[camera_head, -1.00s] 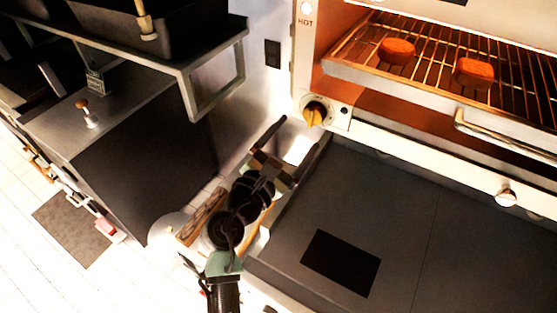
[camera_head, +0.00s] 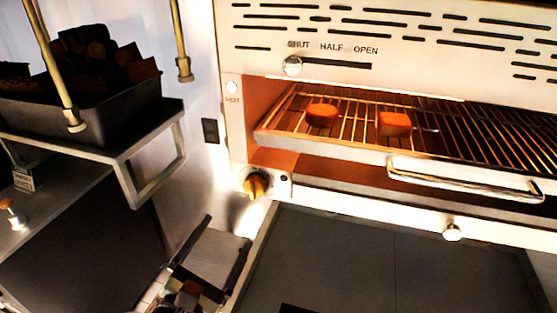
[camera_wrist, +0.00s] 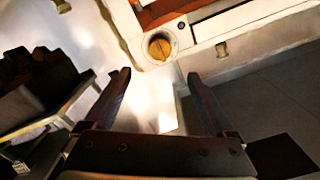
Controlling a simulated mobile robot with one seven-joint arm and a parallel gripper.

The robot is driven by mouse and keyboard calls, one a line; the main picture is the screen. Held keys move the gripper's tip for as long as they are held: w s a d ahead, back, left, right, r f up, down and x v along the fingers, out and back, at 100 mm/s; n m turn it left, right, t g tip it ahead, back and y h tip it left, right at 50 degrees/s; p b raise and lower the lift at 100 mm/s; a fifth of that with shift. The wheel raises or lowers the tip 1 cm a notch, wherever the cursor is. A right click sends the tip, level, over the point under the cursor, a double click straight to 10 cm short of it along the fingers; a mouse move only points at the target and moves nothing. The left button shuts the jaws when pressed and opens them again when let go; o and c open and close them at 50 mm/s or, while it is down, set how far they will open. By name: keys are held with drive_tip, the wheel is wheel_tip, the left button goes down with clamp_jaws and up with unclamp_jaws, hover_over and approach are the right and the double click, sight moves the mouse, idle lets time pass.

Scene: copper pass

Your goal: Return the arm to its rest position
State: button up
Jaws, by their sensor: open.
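My gripper (camera_head: 208,262) shows at the bottom of the head view, left of centre, with its two dark fingers spread and nothing between them. In the wrist view my gripper (camera_wrist: 158,100) is also open and empty, its fingers pointing toward the oven front. The yellow knob (camera_head: 256,185) on the oven front is above and to the right of the fingertips in the head view. In the wrist view the knob (camera_wrist: 160,47) lies beyond and between the fingertips, apart from them. Most of my arm is out of the head view.
The oven rack (camera_head: 350,130) holds two orange-brown pieces (camera_head: 322,114) (camera_head: 395,124) behind a handle (camera_head: 465,180). A slider (camera_head: 292,66) sits by the "SHUT" mark. At left, a shelf frame (camera_head: 150,165) bears a bin of dark chunks (camera_head: 100,125). The dark counter (camera_head: 345,255) looks clear.

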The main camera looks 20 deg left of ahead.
drive_tip(key=w+d+r+m+t+b, duration=0.2)
drive_tip(key=d+r+m, duration=0.4)
drive_tip(key=r+m, duration=0.25)
drive_tip(key=w+d+r+m+t+b, duration=0.1)
drive_tip(key=w+d+r+m+b, duration=0.1)
drive_tip(key=d+r+m, duration=0.5)
drive_tip(key=s+d+r+m+t+b, duration=0.1)
drive_tip(key=s+d+r+m+t, duration=0.2)
drive_tip(key=s+r+m, duration=0.3)
drive_tip(key=s+d+r+m+t+b, duration=0.2)
drive_tip(key=s+r+m, duration=0.3)
drive_tip(key=r, duration=0.9)
drive_tip(key=d+m+t, duration=0.1)
drive_tip(key=m, duration=0.2)
drive_tip(key=shift+s+d+y, duration=0.15)
drive_tip(key=shift+s+y, duration=0.15)
drive_tip(key=shift+s, duration=0.1)
